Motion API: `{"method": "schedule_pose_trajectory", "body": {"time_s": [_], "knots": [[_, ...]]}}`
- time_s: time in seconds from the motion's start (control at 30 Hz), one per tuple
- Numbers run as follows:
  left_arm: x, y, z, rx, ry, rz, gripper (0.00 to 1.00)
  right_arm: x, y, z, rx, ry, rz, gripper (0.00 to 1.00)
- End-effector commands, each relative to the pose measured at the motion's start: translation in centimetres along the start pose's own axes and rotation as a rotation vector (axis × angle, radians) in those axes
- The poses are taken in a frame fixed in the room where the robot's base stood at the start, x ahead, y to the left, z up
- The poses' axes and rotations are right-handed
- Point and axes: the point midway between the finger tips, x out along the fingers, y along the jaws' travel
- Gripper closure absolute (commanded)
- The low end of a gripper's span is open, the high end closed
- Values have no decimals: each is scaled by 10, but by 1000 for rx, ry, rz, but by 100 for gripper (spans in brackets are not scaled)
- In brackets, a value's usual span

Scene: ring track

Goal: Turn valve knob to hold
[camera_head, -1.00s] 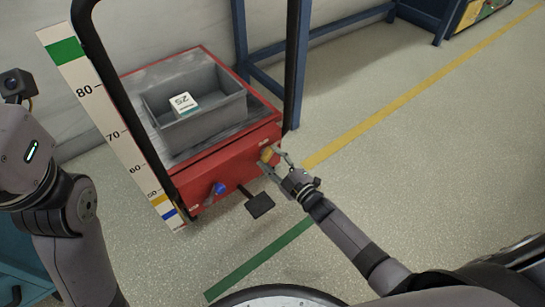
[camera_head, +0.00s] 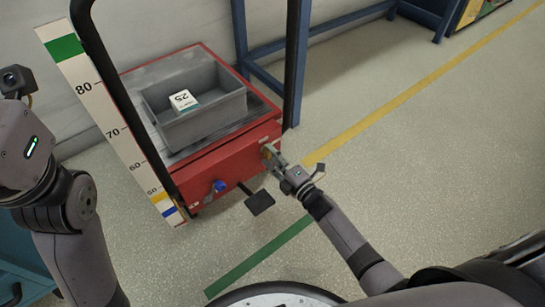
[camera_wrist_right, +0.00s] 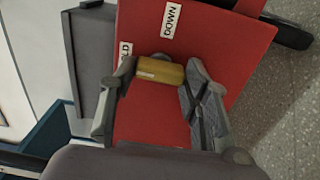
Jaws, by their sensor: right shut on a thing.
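The yellow valve knob (camera_wrist_right: 158,73) is a short bar on the red front panel (camera_wrist_right: 218,50) of the cart. In the right wrist view it lies roughly crosswise between my fingers. A DOWN label (camera_wrist_right: 171,18) is above it, and a partly covered label ending in "LD" (camera_wrist_right: 125,52) is to its upper left. My right gripper (camera_wrist_right: 160,82) is shut on the knob, one finger at each end. In the head view my right gripper (camera_head: 271,155) is at the right part of the panel and mostly hides the knob. My left gripper is out of view.
The red cart (camera_head: 225,163) carries a grey bin (camera_head: 205,123) with a white box (camera_head: 183,100) inside. A blue knob (camera_head: 220,186) and black pedal (camera_head: 260,202) are at its front. A height scale (camera_head: 110,120) stands at left. The floor to the right is clear.

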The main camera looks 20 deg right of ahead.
Motion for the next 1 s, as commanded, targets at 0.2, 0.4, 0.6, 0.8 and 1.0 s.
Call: {"method": "schedule_pose_trajectory", "body": {"time_s": [0.2, 0.4, 0.6, 0.8, 1.0], "knots": [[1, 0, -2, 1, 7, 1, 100, -1, -2, -1, -30, 1, -2, 85], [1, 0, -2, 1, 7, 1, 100, -1, -2, -1, -34, 1, -3, 85], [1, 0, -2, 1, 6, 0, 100, -1, -2, -1, -34, 1, -3, 56], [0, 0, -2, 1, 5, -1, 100, 0, -1, -1, -33, 1, -2, 42], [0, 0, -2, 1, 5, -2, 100, 0, 0, 0, -32, 0, -1, 37]]}}
